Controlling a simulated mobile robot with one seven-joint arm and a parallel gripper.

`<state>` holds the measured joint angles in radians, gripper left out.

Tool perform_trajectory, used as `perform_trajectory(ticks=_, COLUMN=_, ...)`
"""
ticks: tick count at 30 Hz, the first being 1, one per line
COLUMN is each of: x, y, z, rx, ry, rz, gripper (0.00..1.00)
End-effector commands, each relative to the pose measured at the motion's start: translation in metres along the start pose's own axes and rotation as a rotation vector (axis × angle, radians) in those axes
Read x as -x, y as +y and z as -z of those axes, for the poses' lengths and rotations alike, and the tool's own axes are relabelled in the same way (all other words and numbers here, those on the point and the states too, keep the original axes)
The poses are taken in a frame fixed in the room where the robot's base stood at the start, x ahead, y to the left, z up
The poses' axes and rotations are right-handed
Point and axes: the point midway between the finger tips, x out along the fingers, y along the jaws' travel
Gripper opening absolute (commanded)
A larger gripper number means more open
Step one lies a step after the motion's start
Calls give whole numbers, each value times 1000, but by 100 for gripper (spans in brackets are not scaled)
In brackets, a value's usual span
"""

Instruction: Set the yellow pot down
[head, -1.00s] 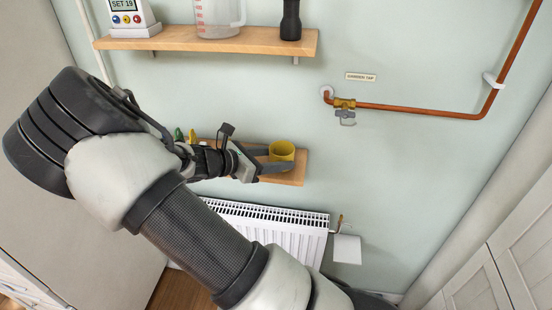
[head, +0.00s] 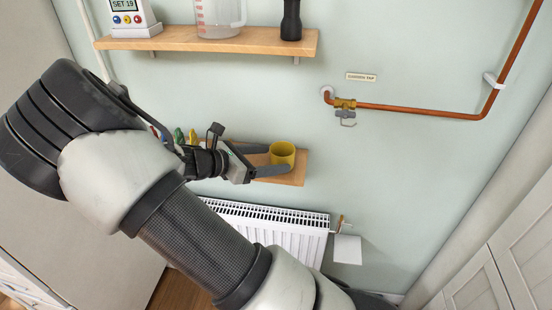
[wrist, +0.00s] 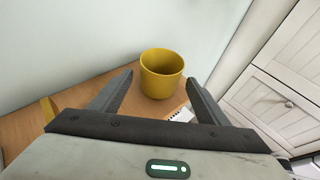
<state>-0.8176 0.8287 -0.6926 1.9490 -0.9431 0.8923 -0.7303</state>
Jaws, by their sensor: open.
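The yellow pot (head: 282,154) stands upright on the lower wooden shelf (head: 297,178), near its right end. In the wrist view the yellow pot (wrist: 162,73) looks empty and rests on the wood, just beyond the fingertips. My gripper (head: 271,160) is open at the left of the pot, its fingers pointing at it. In the wrist view my gripper (wrist: 160,82) has its two fingers wide apart, one to each side of the pot's near part, with gaps visible between them and the pot.
Green and yellow items (head: 186,138) stand on the lower shelf's left part, partly hidden by my arm. A white radiator (head: 270,222) is below. The upper shelf (head: 210,38) holds a jug (head: 220,15) and a black bottle (head: 291,20). A copper pipe (head: 420,110) with a tap runs right.

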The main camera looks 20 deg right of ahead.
Motion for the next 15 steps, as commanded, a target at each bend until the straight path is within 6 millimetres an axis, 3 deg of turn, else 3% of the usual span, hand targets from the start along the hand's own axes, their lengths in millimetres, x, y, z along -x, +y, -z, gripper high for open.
perform_trajectory(ticks=3, x=29, y=1, z=0, rx=-2, ry=3, rz=-4, gripper=69)
perform_trajectory(ticks=9, x=69, y=1, z=0, rx=-2, ry=2, rz=-3, gripper=69)
perform_trajectory(ticks=15, x=89, y=0, z=0, rx=-3, ry=2, rz=1, gripper=69)
